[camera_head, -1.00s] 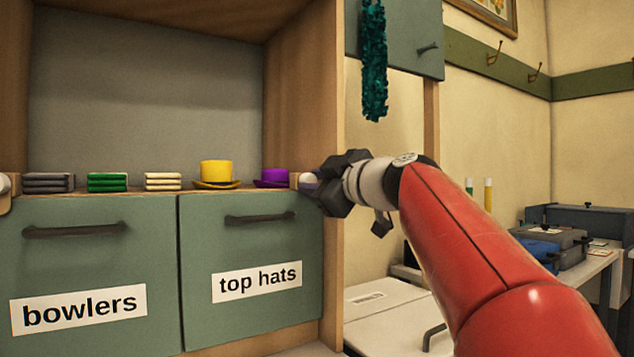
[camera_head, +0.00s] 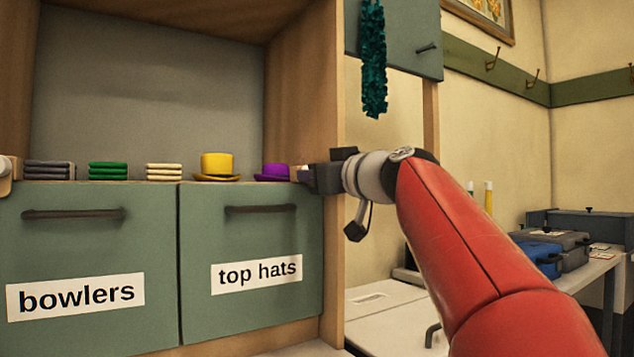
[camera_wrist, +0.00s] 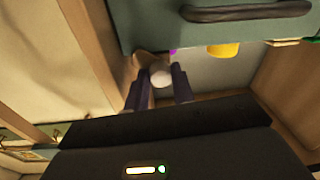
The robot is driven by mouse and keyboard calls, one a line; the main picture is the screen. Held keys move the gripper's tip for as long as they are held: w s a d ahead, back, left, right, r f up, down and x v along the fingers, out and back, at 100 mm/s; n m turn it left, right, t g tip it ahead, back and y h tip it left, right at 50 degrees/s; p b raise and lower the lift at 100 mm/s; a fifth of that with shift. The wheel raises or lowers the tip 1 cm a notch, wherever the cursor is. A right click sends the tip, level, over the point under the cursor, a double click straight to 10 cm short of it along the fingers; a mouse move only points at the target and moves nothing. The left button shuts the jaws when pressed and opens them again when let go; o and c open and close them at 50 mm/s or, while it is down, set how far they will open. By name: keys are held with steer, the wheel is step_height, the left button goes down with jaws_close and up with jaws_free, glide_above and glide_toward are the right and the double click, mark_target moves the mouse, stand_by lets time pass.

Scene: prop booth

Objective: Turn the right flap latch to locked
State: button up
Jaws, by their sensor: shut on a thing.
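The right flap latch (camera_wrist: 160,74) shows in the wrist view as a pale round knob on a wooden block, at the upper corner of the top hats flap. My gripper (camera_wrist: 160,92) is shut on this knob, with one dark finger on each side of it. In the head view my gripper (camera_head: 308,178) reaches the upper right corner of the flap and hides most of the latch. The right flap (camera_head: 255,225), labelled "top hats", stands upright and closed, with a dark bar handle (camera_head: 261,209).
The left flap (camera_head: 80,250), labelled "bowlers", is closed beside it. Folded cloths (camera_head: 108,171), a yellow hat (camera_head: 217,166) and a purple hat (camera_head: 271,172) sit on the shelf behind the flaps. A teal boa (camera_head: 373,70) hangs above my arm.

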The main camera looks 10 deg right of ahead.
steer(key=m, duration=0.5)
steer(key=m+h, duration=0.1)
steer(key=m, duration=0.5)
steer(key=shift+a+f+t, duration=0.1)
steer(key=shift+a+t, duration=0.1)
steer(key=shift+t, duration=0.2)
steer(key=o, duration=0.7)
steer(key=shift+s, duration=0.1)
steer(key=b+v, duration=0.1)
steer(key=v, duration=0.6)
steer(key=shift+s, duration=0.35)
